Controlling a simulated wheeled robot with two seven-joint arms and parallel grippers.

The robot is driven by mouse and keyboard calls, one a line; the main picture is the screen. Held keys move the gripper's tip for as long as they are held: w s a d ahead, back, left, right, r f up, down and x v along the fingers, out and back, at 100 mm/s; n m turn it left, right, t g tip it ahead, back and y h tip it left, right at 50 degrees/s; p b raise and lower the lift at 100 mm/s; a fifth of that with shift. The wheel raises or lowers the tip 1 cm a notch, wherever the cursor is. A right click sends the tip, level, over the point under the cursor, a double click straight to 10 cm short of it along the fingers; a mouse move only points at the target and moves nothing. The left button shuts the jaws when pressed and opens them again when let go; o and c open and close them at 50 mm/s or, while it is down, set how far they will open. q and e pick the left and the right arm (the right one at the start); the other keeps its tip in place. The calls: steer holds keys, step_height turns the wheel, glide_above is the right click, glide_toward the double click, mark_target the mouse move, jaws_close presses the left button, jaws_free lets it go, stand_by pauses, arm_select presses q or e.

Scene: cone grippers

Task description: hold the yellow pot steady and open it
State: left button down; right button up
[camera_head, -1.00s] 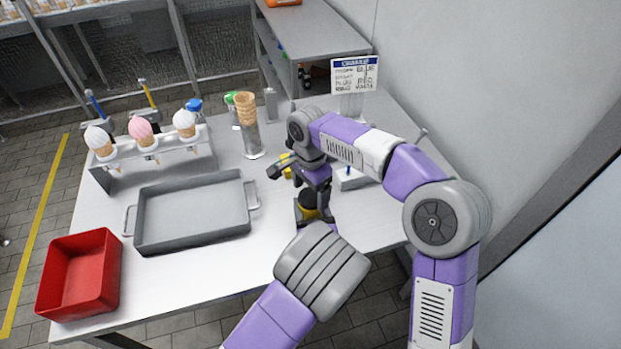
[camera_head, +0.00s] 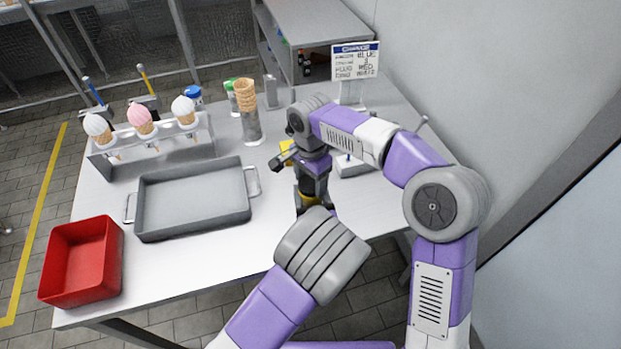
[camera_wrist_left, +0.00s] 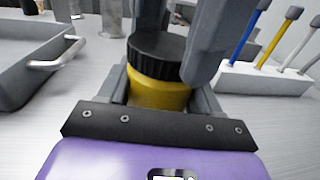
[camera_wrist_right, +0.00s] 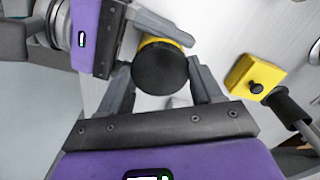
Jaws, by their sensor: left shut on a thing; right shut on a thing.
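The yellow pot with its round black lid stands upright on the table; a little of its yellow body (camera_head: 309,199) shows under my right gripper in the head view. In the left wrist view the pot body (camera_wrist_left: 158,92) sits between the fingers of my left gripper (camera_wrist_left: 160,88), which is shut on it. The ribbed black lid (camera_wrist_left: 156,53) is on top of the pot. My right gripper (camera_wrist_right: 165,85) comes from above and is shut on the lid (camera_wrist_right: 160,68), one finger on each side. In the head view my left gripper is mostly hidden.
A grey tray (camera_head: 142,229) and a red bin (camera_head: 73,298) are left of the pot. A cone rack (camera_head: 170,150) and a cone stack (camera_head: 245,95) stand behind. A yellow block (camera_wrist_right: 248,80) with a black knob is close by. A sign (camera_head: 355,62) stands back right.

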steer(key=n, duration=1)
steer(key=shift+r+n, duration=0.1)
steer(key=shift+n, duration=0.3)
steer(key=n, duration=0.3)
steer(key=shift+n, duration=0.3)
steer(key=n, duration=0.3)
steer(key=shift+n, duration=0.4)
steer(key=n, duration=0.3)
steer(key=shift+n, duration=0.4)
steer(key=n, duration=0.5)
steer(key=shift+n, duration=0.3)
steer(key=n, duration=0.3)
steer(key=shift+n, duration=0.3)
steer(key=n, duration=0.3)
steer(key=shift+n, duration=0.4)
steer(key=n, duration=0.3)
steer(key=shift+n, duration=0.4)
steer(key=n, duration=0.3)
steer(key=shift+n, duration=0.3)
steer(key=shift+r, duration=0.3)
